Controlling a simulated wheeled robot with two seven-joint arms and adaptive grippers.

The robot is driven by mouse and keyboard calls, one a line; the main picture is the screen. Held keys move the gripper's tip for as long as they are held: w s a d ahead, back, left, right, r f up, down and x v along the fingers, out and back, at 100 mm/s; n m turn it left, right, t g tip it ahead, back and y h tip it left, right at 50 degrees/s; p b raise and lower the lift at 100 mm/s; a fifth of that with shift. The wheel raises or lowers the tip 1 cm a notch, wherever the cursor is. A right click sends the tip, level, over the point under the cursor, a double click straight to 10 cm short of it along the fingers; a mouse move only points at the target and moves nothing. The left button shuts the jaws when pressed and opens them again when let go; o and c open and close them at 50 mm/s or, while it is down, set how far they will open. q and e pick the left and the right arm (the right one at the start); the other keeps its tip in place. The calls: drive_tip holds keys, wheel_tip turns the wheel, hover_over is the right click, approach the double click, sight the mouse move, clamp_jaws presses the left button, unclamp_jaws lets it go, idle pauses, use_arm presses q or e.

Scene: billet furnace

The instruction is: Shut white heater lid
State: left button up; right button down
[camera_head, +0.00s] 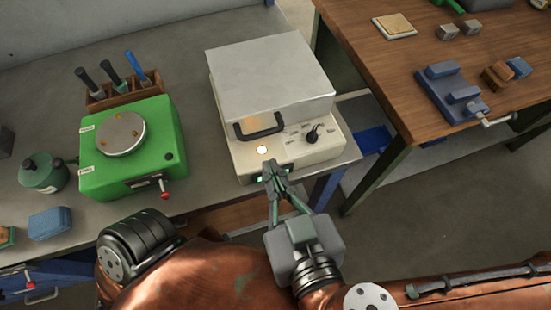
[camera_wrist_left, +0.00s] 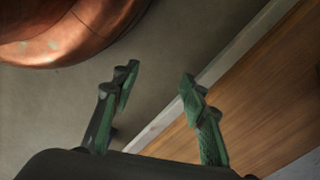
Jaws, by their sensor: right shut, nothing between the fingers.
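The white heater (camera_head: 290,150) stands on the grey bench in the head view, with a dial and a round light on its front panel. Its white lid (camera_head: 268,75) lies over the body, with a dark handle (camera_head: 259,126) at its front left. I cannot tell whether a small gap is left under the lid. My right gripper (camera_head: 273,168) is shut and empty, just before the heater's lower front edge and below the handle; I cannot tell whether it touches the heater. My left gripper (camera_wrist_left: 158,88) shows only in the left wrist view, open and empty.
A green device (camera_head: 130,150) with a round metal plate stands left of the heater, with a wooden tool holder (camera_head: 125,93) behind it. A wooden table (camera_head: 430,60) with a blue vise (camera_head: 452,90) is at right.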

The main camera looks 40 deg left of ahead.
use_arm(q)
drive_tip(key=w+d+r+t+h+b, duration=0.1)
drive_tip(key=w+d+r+b, duration=0.2)
drive_tip(key=r, duration=0.6)
drive_tip(key=shift+w+d+r+b, duration=0.15)
drive_tip(key=shift+w+r+b, duration=0.1)
drive_tip(key=shift+b, duration=0.4)
use_arm(e)
drive_tip(key=shift+s+d+f, duration=0.2)
drive_tip(key=shift+d+f, duration=0.05)
drive_tip(key=shift+d, duration=0.15)
drive_tip(key=shift+s+d+f, duration=0.2)
drive_tip(key=shift+d, duration=0.2)
use_arm(q)
drive_tip(key=shift+s, duration=0.1)
